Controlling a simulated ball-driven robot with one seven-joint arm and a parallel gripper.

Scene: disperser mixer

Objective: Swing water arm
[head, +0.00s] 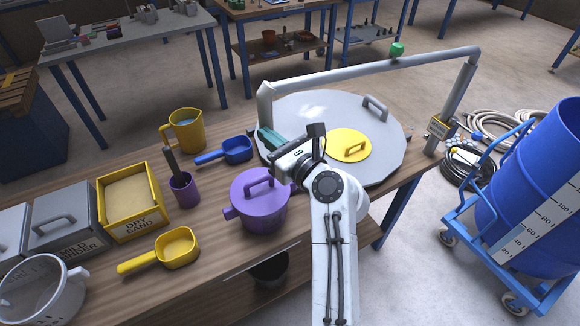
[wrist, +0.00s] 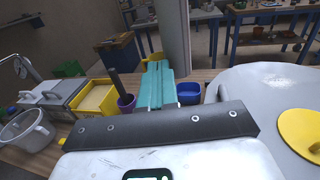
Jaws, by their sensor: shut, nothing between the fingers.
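The water arm (head: 350,73) is a long grey pipe over the round grey lid, with a green knob (head: 397,49) on top. It runs from an upright post (head: 461,88) at the right to a downturned spout (head: 265,104) at the left. The spout shows in the wrist view as a grey vertical tube (wrist: 174,35) just beyond my fingertips. My gripper (head: 265,136) has teal fingers, shut and empty, beside the lower end of the spout. The fingers also show in the wrist view (wrist: 158,75). I cannot tell whether they touch the spout.
The mixer's grey lid (head: 330,112) carries a yellow round cover (head: 349,145). A purple lidded pot (head: 260,205), blue scoop (head: 236,150), yellow jug (head: 187,131), purple cup (head: 184,190) and sand box (head: 129,202) stand left of my arm. A blue drum (head: 540,200) stands right.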

